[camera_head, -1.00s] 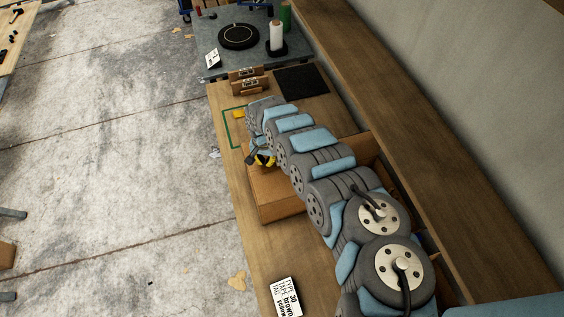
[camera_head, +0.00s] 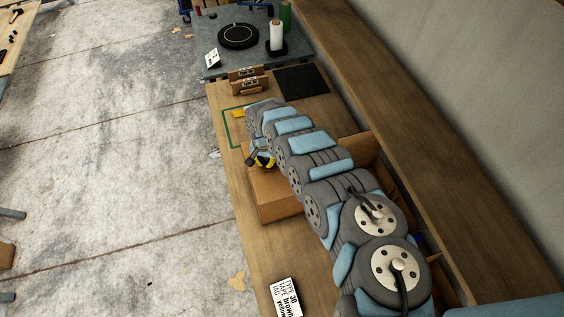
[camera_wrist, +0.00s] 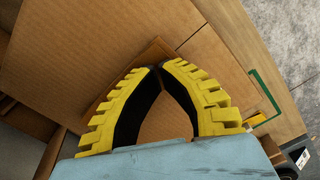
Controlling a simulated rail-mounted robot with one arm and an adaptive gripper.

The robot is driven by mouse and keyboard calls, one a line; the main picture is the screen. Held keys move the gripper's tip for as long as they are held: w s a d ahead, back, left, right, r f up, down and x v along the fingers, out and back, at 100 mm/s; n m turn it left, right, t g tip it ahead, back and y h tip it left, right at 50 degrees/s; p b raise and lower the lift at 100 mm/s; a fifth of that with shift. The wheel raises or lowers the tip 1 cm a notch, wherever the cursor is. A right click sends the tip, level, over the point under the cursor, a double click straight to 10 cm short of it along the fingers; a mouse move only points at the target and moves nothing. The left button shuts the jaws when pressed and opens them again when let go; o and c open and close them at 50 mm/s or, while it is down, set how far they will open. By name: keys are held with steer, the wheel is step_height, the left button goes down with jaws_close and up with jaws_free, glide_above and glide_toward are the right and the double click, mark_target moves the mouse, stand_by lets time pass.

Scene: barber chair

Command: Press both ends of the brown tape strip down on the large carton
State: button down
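The large carton (camera_head: 280,203) stands on the wooden bench, partly hidden under my arm in the head view. Its brown cardboard top (camera_wrist: 85,45) fills much of the wrist view. A darker brown strip (camera_wrist: 152,52), which looks like the tape strip, shows just beyond my fingertips in the wrist view. Its ends are hard to make out. My gripper (camera_wrist: 159,68) has yellow ribbed fingers with black inner pads. The fingertips meet, and nothing shows between them. They are over the carton at the strip's near edge; contact cannot be told. In the head view my gripper (camera_head: 262,160) is at the carton's far left part.
A label card (camera_head: 286,297) lies at the bench's near end. A green outline (camera_head: 228,128) with a yellow piece (camera_head: 239,114) is beyond the carton. Small wooden holders (camera_head: 249,80) and a black mat (camera_head: 301,79) lie farther back. A wooden ledge (camera_head: 420,130) runs along the right.

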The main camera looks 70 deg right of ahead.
steer(key=shift+f+b, duration=0.65)
steer(key=shift+f, duration=0.45)
steer(key=shift+r, duration=0.15)
stand_by(0.7)
step_height(320, 180, up, 5)
steer(key=p, duration=0.5)
steer(key=shift+p, duration=0.3)
steer(key=shift+r+p, duration=0.9)
steer(key=shift+r, duration=0.1)
steer(key=shift+f, duration=0.1)
